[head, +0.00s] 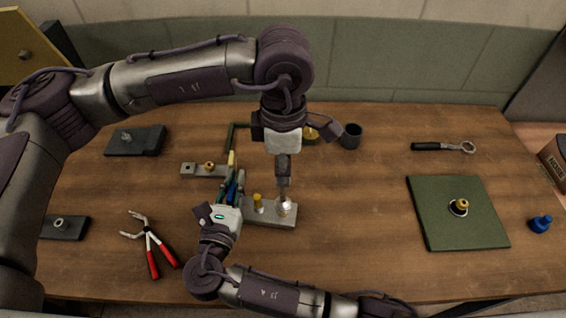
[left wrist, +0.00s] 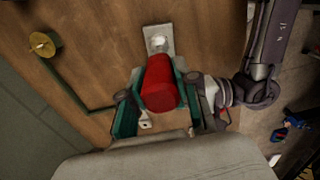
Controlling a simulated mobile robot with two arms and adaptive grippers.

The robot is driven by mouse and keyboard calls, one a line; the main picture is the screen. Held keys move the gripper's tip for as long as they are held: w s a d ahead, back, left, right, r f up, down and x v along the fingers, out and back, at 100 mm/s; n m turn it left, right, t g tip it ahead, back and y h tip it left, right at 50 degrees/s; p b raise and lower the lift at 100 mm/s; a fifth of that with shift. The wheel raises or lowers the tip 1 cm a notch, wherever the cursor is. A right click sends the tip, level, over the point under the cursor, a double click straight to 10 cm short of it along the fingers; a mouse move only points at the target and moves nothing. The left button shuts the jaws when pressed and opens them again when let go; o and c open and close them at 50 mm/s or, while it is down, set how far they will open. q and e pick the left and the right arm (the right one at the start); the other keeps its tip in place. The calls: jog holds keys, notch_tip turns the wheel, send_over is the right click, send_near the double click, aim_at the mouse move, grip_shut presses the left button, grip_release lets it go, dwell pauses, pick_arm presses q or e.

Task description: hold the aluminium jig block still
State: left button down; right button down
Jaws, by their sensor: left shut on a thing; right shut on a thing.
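The aluminium jig block (head: 270,222) lies on the wooden table near its middle, with a brass pin (head: 258,204) and a silver round fitting (head: 286,208) on top. My right gripper (head: 230,188) is at the block's left end and shut on it; that end is mostly hidden. My left gripper (head: 283,158) points down above the block, shut on a tool whose lower end reaches the silver fitting; contact cannot be told. In the left wrist view the tool is a red cylinder (left wrist: 159,85) between green pads, and part of the block (left wrist: 158,32) shows beyond it.
Red-handled pliers (head: 152,245) lie front left.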

pick_arm(q)
jog(key=shift+f, duration=0.8)
jog(key=m, duration=0.4)
jog(key=shift+n, duration=0.5)
jog(key=shift+n, duration=0.9)
jog(key=shift+r, duration=0.15)
jog(key=shift+r, duration=0.75)
